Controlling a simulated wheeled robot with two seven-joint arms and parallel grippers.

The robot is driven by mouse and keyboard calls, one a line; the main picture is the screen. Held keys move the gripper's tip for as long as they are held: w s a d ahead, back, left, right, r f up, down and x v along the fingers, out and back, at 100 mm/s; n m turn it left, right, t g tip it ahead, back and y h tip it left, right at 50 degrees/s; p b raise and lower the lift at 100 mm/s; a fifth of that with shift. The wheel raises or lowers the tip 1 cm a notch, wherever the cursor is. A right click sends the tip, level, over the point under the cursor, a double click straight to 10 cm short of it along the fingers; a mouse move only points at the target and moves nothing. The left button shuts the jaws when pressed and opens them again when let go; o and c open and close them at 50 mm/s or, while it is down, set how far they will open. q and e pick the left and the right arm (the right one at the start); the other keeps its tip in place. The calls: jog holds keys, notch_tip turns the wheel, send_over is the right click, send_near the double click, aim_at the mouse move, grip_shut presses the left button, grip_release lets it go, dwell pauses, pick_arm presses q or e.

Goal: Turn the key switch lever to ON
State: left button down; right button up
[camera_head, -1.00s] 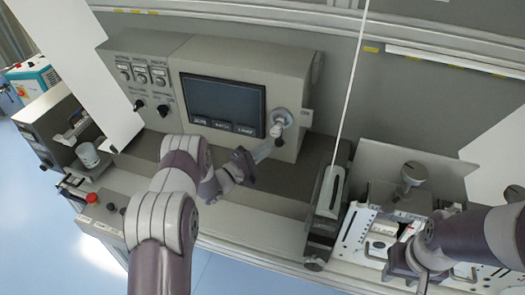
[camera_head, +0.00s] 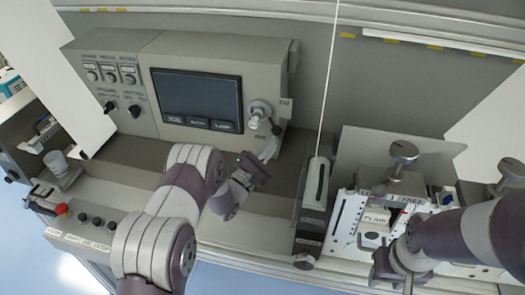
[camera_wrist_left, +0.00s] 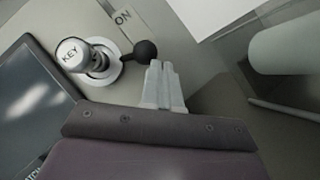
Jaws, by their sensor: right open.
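The key switch (camera_head: 258,115) has a light round knob marked KEY, right of the screen; the knob also shows in the left wrist view (camera_wrist_left: 75,54). Its lever ends in a black ball (camera_wrist_left: 145,52) and points right and a little down in the head view. An ON label (camera_wrist_left: 123,17) is above the ball in the wrist view. An OFF label is below the knob. My left gripper (camera_head: 272,147) has its fingers together (camera_wrist_left: 160,72), with tips at the ball, beside it, not around it; contact is unclear. My right gripper (camera_head: 398,272) is open, low at the right.
The screen (camera_head: 197,100) is just left of the switch. A grey upright block (camera_head: 314,185) with a thin white web stands to the right. A fixture with clamp knobs (camera_head: 403,153) lies near my right arm. A button box (camera_head: 80,228) is at the lower left.

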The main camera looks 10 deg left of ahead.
pick_arm(q)
jog(key=shift+d+r+b, duration=0.5)
jog(key=shift+d+r, duration=1)
jog(key=shift+r, duration=0.15)
pick_arm(e)
jog(key=shift+f, duration=0.65)
pick_arm(q)
jog(key=shift+r, duration=0.1)
